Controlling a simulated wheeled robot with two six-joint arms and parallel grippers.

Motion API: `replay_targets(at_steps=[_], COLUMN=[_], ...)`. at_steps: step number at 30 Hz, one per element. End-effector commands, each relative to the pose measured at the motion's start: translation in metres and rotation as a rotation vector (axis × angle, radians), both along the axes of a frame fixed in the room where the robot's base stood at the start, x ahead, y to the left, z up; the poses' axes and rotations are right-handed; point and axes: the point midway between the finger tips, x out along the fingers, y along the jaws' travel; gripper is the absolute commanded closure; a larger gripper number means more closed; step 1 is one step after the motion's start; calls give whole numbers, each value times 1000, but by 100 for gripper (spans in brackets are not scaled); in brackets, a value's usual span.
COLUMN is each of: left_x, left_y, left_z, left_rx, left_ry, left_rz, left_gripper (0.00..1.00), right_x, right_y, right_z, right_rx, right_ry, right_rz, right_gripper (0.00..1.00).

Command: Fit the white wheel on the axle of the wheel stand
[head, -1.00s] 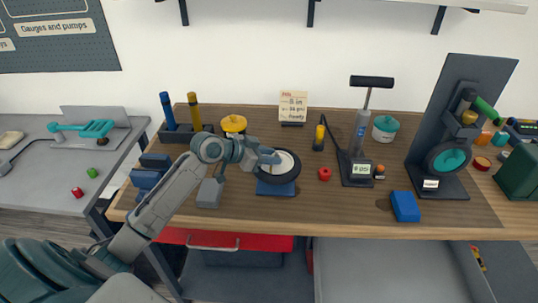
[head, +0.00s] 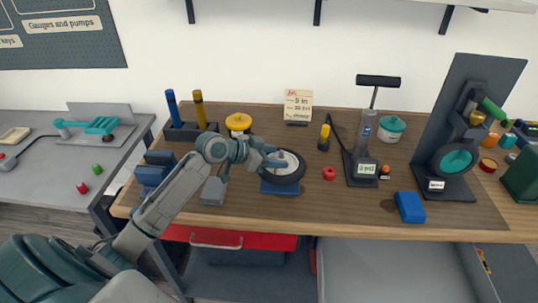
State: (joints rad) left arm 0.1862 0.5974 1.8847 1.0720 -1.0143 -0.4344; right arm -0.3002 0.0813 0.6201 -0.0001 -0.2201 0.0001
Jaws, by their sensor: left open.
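The white wheel (head: 294,168) has a white hub and a black tyre. It lies nearly flat over a blue base (head: 279,188) near the middle of the bench, which looks like the wheel stand. The axle is hidden, and I cannot tell whether the hub is around it. My left gripper (head: 278,160) is open at the left part of the wheel, with its fingers over the hub; contact is unclear. My right gripper is not in view.
A red knob (head: 329,173), a yellow-topped tool (head: 324,138), a floor pump (head: 362,145) and a blue block (head: 410,207) are to the right. A dark upright stand (head: 440,110) holds a teal-hubbed wheel. Blue blocks (head: 152,172) lie left. The front bench strip is mostly clear.

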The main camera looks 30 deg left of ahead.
Motion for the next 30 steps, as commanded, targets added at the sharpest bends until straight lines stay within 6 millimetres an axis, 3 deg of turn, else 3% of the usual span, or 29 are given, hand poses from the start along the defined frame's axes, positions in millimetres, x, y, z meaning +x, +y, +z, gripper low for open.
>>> replay_targets(at_steps=[30], left_x=[-70], left_y=[48], left_z=[45], left_rx=[6], left_ry=[-2], left_rz=[1], left_gripper=[43], right_x=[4], right_y=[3], right_z=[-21], right_rx=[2], right_ry=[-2], right_rz=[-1], right_gripper=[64])
